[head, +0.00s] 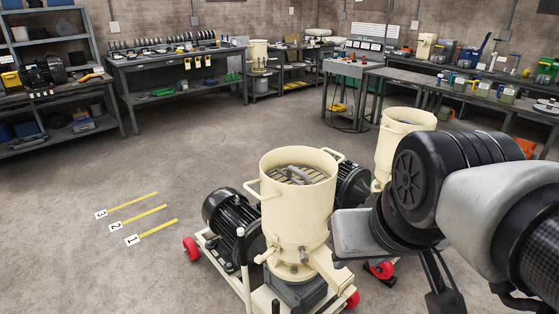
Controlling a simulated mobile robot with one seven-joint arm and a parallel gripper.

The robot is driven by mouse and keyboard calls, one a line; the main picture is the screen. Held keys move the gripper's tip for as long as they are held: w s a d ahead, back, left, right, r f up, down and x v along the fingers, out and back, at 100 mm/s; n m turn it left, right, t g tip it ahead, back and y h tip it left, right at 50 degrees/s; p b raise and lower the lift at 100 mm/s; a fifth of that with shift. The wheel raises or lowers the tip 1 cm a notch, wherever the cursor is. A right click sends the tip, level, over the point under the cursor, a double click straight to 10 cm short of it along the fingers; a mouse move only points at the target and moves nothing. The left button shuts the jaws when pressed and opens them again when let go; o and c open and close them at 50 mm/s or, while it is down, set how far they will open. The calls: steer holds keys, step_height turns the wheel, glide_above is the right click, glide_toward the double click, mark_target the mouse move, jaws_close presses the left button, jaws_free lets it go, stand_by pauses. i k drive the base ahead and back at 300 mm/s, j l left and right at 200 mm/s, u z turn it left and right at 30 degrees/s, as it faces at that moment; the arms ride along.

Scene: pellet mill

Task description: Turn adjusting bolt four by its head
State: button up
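A cream pellet mill (297,215) stands upright on a wheeled frame in the centre foreground. Its round hopper is open at the top, with a grey curved part (298,173) inside. A small bolt-like fitting (303,254) shows low on its front wall. No number marks adjusting bolt four, and I cannot tell which fitting it is. My arm reaches in from the right, its nearest link just right of the mill. Dark slender parts (441,290) below the arm may be my gripper. Its fingertips are unclear, so I cannot tell whether it is open.
A second cream mill (402,124) stands behind, partly hidden by my arm. Black motors (230,220) flank the front mill. Yellow floor strips with number cards (132,240) lie at left. Workbenches (175,72) line the walls.

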mark_target(304, 260)
steer(key=i+l+u, duration=0.5)
steer(key=l, duration=0.15)
steer(key=l+u, duration=0.25)
steer(key=i+l+u, duration=0.1)
steer(key=l+u, duration=0.15)
steer(key=l, duration=0.3)
steer(key=i+l+u, duration=0.1)
steer(key=l+u, duration=0.15)
steer(key=l, duration=0.15)
